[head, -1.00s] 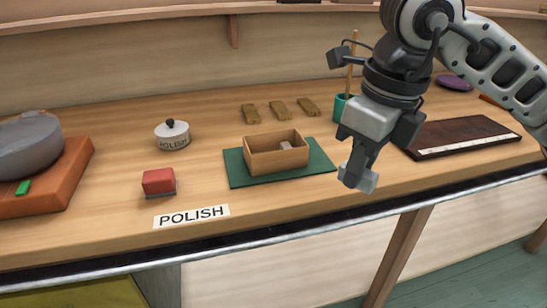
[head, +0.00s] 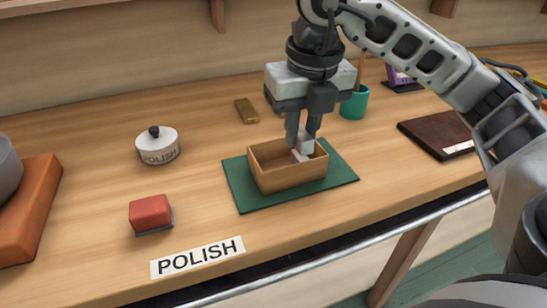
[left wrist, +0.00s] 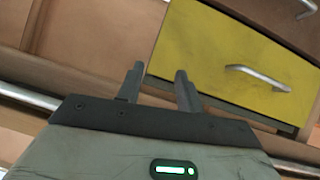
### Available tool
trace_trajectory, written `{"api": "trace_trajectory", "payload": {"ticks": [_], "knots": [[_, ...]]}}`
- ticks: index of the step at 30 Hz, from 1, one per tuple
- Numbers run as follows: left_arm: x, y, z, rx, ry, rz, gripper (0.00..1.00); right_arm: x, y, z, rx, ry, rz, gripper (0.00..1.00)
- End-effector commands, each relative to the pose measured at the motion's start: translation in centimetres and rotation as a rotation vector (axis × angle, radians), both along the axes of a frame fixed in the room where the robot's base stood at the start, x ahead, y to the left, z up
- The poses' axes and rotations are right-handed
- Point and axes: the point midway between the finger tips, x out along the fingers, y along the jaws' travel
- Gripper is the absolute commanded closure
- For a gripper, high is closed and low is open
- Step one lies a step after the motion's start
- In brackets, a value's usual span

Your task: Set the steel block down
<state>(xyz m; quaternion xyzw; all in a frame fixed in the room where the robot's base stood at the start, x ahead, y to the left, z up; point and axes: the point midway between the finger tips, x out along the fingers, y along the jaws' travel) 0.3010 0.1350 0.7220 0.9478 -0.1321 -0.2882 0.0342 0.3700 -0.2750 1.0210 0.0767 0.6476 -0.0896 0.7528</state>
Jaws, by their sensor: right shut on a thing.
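My right gripper (head: 303,138) is shut on the pale grey steel block (head: 306,145), fingers pointing down. It is over the right part of a small open wooden box (head: 285,178), with the block at or just inside the back right of the box. Another pale piece (head: 298,156) shows just below the fingertips in the box. I cannot tell whether the held block touches it or the box floor. My left gripper (left wrist: 157,83) shows in the left wrist view with its two fingers apart and nothing between them.
The box stands on a green mat (head: 235,190). A red block (head: 150,213), a white lidded pot (head: 158,147) and a POLISH label (head: 197,256) lie to the left. A teal cup (head: 355,103) and dark board (head: 440,135) are at right. A yellow drawer (left wrist: 235,65) faces the left wrist.

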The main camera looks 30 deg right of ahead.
Motion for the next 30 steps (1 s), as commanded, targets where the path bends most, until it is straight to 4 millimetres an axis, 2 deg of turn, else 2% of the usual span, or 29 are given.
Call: {"api": "trace_trajectory", "payload": {"ticks": [1,3,9,16,18,24,30], "knots": [[0.0,0.0,0.1,0.003,0.001,-0.001,0.64,1.1,0.4,-0.7,0.002,0.004,0.001,1.00],[0.0,0.0,0.0,0.003,0.001,-0.001,0.64,2.1,0.6,-2.3,0.000,0.005,0.000,1.00],[0.1,0.0,0.0,0.005,0.002,-0.001,0.64,4.2,1.2,-4.7,0.000,0.001,0.001,1.00],[0.5,0.0,0.3,0.005,-0.011,-0.001,0.64,4.9,1.4,-5.6,0.001,0.000,0.000,1.00],[0.6,0.0,0.4,0.005,-0.013,-0.001,0.64,5.4,1.6,-6.4,0.000,0.002,0.000,1.00],[0.6,0.0,0.6,0.009,-0.014,-0.002,0.64,5.3,1.5,-8.9,-0.001,0.000,0.000,1.00],[0.6,0.0,0.5,0.010,-0.011,-0.002,0.64,5.4,1.5,-9.2,0.000,-0.002,0.000,1.00]]}}
